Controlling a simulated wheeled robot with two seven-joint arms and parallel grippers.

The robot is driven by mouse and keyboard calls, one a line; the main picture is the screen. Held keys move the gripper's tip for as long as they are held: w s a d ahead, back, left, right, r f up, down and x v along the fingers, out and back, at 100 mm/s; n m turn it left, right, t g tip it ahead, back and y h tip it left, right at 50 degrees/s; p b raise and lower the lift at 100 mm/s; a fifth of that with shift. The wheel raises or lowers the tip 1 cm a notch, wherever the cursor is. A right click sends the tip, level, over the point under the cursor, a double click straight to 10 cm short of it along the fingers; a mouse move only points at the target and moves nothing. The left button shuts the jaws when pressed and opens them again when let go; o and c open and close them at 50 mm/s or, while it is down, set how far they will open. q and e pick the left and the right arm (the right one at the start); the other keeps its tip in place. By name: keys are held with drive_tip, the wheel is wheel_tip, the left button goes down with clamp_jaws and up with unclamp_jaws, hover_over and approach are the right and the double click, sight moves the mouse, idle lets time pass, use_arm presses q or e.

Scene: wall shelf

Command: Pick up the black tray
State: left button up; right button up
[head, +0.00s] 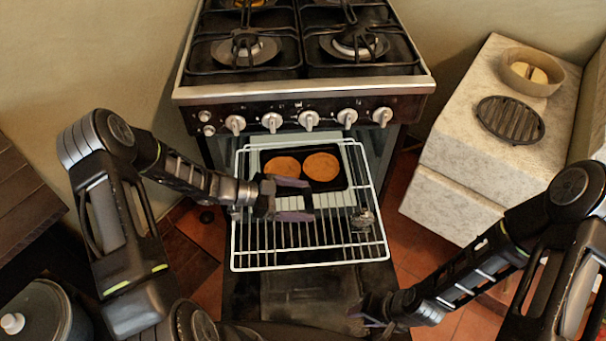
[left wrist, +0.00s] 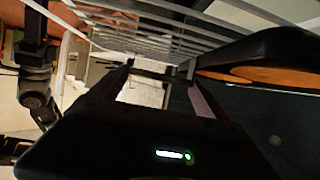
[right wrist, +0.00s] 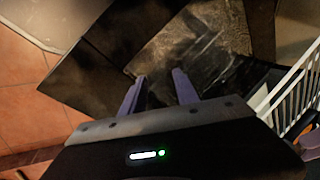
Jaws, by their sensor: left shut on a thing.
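The black tray (head: 343,180) lies on the wire oven rack, with two round orange-brown discs (head: 321,166) on it. My left gripper (head: 306,200) is at the tray's front edge, with its fingers around a dark bar-like part of it. In the left wrist view the tray's dark rim (left wrist: 265,48) runs off to the right from the fingertips, with an orange disc beyond. The left gripper is shut on the tray; the exact contact is dark and hard to see. My right gripper (head: 368,312) is open and empty, low over the oven door; its parted fingers show in the right wrist view (right wrist: 158,85).
The wire rack (head: 310,266) sticks out above the open oven door (head: 315,290). The stove front with its knobs (head: 309,120) stands behind. A pale counter (head: 450,150) at right holds a round dark grate (head: 510,119) and a bowl (head: 531,71). A pot (head: 40,318) is at lower left.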

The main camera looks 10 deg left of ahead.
use_arm(q)
drive_tip(key=c, duration=1.2)
drive_tip(key=shift+o, duration=0.2)
drive_tip(key=shift+r, duration=0.15)
